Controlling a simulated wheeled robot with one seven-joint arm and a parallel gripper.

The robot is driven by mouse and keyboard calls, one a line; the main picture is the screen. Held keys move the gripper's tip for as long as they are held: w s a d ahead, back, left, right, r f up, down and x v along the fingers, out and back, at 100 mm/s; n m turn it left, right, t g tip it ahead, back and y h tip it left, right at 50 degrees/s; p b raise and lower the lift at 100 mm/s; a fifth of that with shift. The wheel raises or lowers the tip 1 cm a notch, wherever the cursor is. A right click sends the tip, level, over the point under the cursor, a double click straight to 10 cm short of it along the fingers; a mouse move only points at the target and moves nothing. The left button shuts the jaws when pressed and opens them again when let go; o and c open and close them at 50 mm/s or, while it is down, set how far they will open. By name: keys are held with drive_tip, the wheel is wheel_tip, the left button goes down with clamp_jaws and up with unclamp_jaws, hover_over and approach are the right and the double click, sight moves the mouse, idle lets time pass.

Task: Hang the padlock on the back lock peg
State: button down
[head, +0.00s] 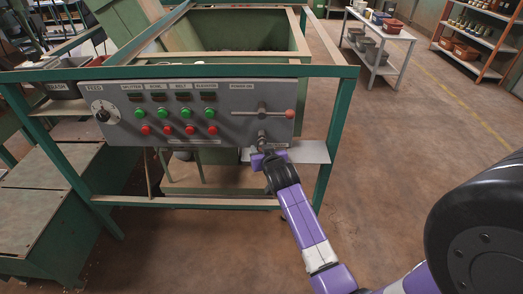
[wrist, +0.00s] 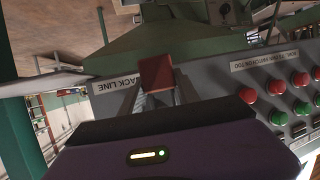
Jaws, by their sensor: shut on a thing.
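The padlock shows in the wrist view as a small red-brown block (wrist: 155,73) between the two grey fingers of my gripper (wrist: 156,92). My gripper is shut on it; its shackle is not clear. In the head view, my gripper (head: 262,146) is at the lower right of the grey control panel (head: 245,124), below the power lever (head: 262,113). The padlock is too small to make out there. A label reading "BACK LINE" (wrist: 118,83) is beside the fingers in the wrist view. I cannot make out the back lock peg; my gripper and the padlock may hide it.
The panel carries green buttons (head: 186,113) and red buttons (head: 190,130) left of my gripper. A pale shelf (head: 312,152) sticks out at the panel's lower right, close to my gripper. Green frame posts (head: 337,130) border the machine.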

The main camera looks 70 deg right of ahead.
idle(0.4)
drive_tip(key=c, duration=0.8)
unclamp_jaws()
drive_tip(key=v, duration=0.7)
drive_tip(key=shift+s+a+r, duration=0.2)
drive_tip(key=shift+a, duration=0.05)
drive_tip(key=shift+r, duration=0.1)
